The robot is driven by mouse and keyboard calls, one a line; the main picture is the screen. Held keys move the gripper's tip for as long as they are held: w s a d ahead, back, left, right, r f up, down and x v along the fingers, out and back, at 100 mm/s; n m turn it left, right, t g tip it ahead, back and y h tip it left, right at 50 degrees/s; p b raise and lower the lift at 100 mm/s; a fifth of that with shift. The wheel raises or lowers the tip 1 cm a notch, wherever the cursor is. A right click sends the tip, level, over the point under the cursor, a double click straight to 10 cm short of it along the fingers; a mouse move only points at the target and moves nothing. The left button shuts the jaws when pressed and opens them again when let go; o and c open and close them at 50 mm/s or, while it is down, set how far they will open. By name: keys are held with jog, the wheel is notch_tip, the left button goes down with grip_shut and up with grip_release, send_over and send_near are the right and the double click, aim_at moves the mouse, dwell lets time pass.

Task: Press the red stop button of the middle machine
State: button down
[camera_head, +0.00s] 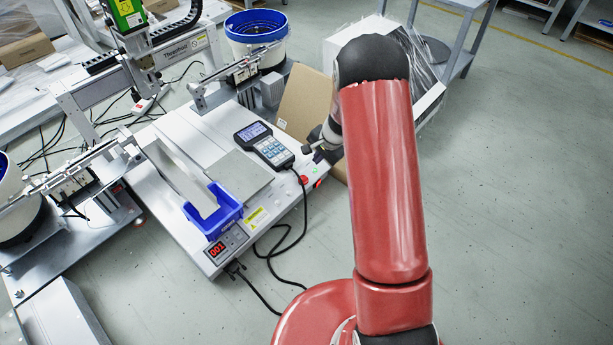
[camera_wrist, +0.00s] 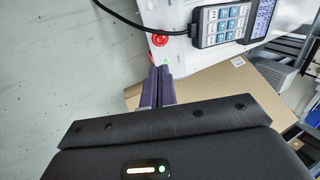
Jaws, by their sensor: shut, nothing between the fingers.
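The machine (camera_head: 215,150) in the middle of the head view has a white base with a sloped front. Its red stop button (camera_head: 304,180) sits at the right end of the base, just below the handheld keypad. In the wrist view the round red button (camera_wrist: 160,39) shows unobstructed, ahead of the fingertips. My gripper (camera_head: 309,148) is above the machine's right end, beside the keypad, partly hidden by my arm. The wrist view shows its two dark fingers (camera_wrist: 160,70) shut together and empty. The tips appear apart from the button; their height above the base is unclear.
The keypad (camera_head: 264,146) with its black cable (camera_wrist: 145,24) lies close to the button. A red switch (camera_head: 318,184) is beside it. A cardboard box (camera_head: 305,103) stands behind the right end. A blue tray (camera_head: 213,212) sits at the front.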

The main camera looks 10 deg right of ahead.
aim_at(304, 178)
jog(key=b+x, duration=0.2)
jog(key=x, duration=1.2)
jog(key=shift+b+x, duration=0.9)
jog(key=shift+b, duration=0.2)
jog(key=shift+s+a, duration=0.1)
jog(key=shift+r+p, duration=0.35)
jog(key=shift+r, duration=0.15)
jog(key=p+v, duration=0.3)
jog(key=v, duration=1)
jog(key=shift+d+r, duration=0.3)
jog(key=shift+r, duration=0.05)
